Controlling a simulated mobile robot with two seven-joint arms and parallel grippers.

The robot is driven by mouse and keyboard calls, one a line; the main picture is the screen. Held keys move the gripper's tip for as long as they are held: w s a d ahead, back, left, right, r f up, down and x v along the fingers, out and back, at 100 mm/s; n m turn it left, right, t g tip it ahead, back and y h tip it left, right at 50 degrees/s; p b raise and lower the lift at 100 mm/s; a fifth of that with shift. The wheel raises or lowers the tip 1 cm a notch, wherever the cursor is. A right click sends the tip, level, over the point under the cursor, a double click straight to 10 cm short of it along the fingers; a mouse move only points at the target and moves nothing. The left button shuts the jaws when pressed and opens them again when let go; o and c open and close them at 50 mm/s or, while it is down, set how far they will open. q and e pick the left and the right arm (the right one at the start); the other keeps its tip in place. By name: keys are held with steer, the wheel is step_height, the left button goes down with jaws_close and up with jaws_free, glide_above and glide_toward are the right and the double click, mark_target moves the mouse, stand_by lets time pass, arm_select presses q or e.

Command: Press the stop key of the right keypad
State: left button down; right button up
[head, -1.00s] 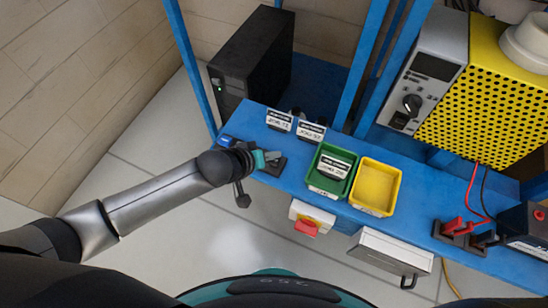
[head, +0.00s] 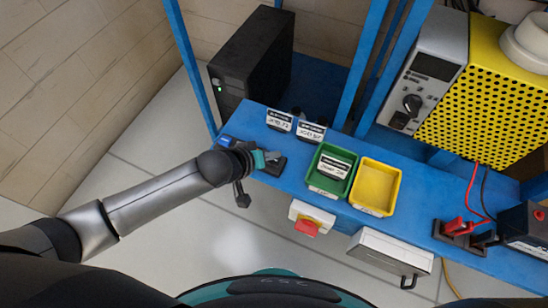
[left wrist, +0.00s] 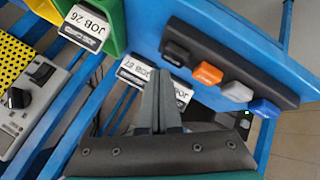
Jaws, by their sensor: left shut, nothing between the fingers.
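One keypad, a black strip on the blue bench, shows in the left wrist view (left wrist: 222,62). Its row has a dark key (left wrist: 177,53), an orange key (left wrist: 207,74), a grey key (left wrist: 236,92) and a blue key (left wrist: 264,108). I cannot read which is stop. My left gripper (left wrist: 163,76) is shut and empty, its tips nearest the dark-key end; no contact shows. In the head view, my left gripper (head: 272,157) is over the keypad (head: 274,169) and hides its middle; the blue key (head: 226,141) shows at the left end. My right gripper is out of view.
Label cards (head: 279,121) stand behind the keypad. A green bin (head: 312,184) and a yellow bin (head: 392,190) are to its right. A red knob (head: 307,228) sits on a box at the bench's front edge. A black computer case (head: 250,62) stands behind the bench.

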mark_target(272, 164)
arm_select(q)
steer(key=shift+f, duration=0.1)
steer(key=shift+f, duration=0.35)
steer(key=shift+f+b, duration=0.3)
steer(key=shift+f, duration=0.2)
stand_by(0.8)
steer(key=shift+r, duration=0.1)
steer(key=shift+r+p, duration=0.8)
steer(key=shift+p, duration=0.35)
steer(key=shift+r, duration=0.1)
step_height(272, 164, up, 5)
steer(key=p, duration=0.5)
steer(key=shift+p, duration=0.35)
